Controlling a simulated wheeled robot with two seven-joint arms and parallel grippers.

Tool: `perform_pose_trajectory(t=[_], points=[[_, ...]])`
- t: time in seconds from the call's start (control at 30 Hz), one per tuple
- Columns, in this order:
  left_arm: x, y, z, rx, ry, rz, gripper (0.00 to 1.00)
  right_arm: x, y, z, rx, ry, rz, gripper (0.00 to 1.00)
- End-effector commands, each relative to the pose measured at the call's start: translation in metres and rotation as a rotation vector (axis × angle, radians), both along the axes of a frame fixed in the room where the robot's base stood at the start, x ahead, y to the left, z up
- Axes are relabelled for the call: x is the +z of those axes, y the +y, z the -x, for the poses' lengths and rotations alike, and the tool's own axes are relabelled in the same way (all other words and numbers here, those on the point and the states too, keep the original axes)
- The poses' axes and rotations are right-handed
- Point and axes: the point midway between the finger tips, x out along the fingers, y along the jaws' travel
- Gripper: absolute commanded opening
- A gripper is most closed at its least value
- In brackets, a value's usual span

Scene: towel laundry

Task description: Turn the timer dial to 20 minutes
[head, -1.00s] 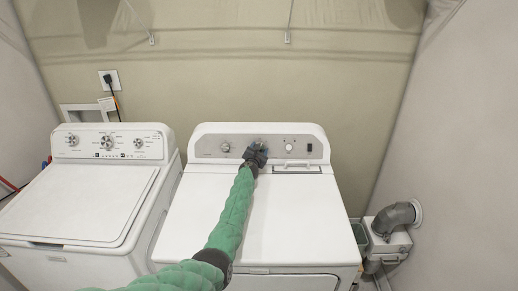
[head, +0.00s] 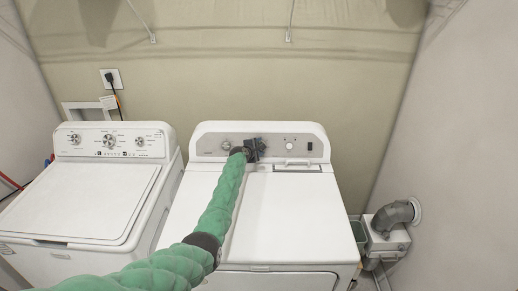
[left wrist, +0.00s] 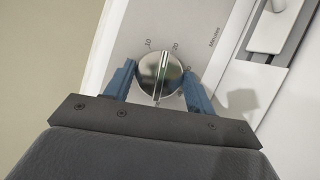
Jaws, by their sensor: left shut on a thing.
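The timer dial (left wrist: 160,76) is a round silver knob with a raised grip bar, on the dryer's grey panel (left wrist: 135,35). In the left wrist view the printed marks 10 and 20 sit above it, and the bar's upper end points between them, a little nearer 20. My left gripper (left wrist: 159,82) has its blue fingers on either side of the knob, shut on it. In the head view my left gripper (head: 255,149) is at the middle of the dryer panel and hides the dial. My right gripper is not in view.
The dryer panel also has a left knob (head: 226,145), a right knob (head: 290,143) and a dark switch (head: 310,147). A washer (head: 75,200) stands close on the left. The dryer top (head: 290,215) is clear. A grey vent duct (head: 393,216) is at the right.

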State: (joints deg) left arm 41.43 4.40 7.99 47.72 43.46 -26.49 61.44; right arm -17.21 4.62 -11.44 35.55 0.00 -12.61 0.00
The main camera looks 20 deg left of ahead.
Motion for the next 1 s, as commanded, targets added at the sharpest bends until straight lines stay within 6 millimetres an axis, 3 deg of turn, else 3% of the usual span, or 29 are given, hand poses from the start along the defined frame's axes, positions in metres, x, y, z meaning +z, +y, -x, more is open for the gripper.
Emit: perform_pose_trajectory(t=[0.4,1.0], points=[[0.0004,-0.0006,-0.0004,-0.12,0.069,-0.235,0.32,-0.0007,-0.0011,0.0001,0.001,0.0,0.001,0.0],[0.0003,-0.0017,-0.0005,-0.154,0.089,-0.301,0.32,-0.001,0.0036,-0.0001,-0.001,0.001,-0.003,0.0]])
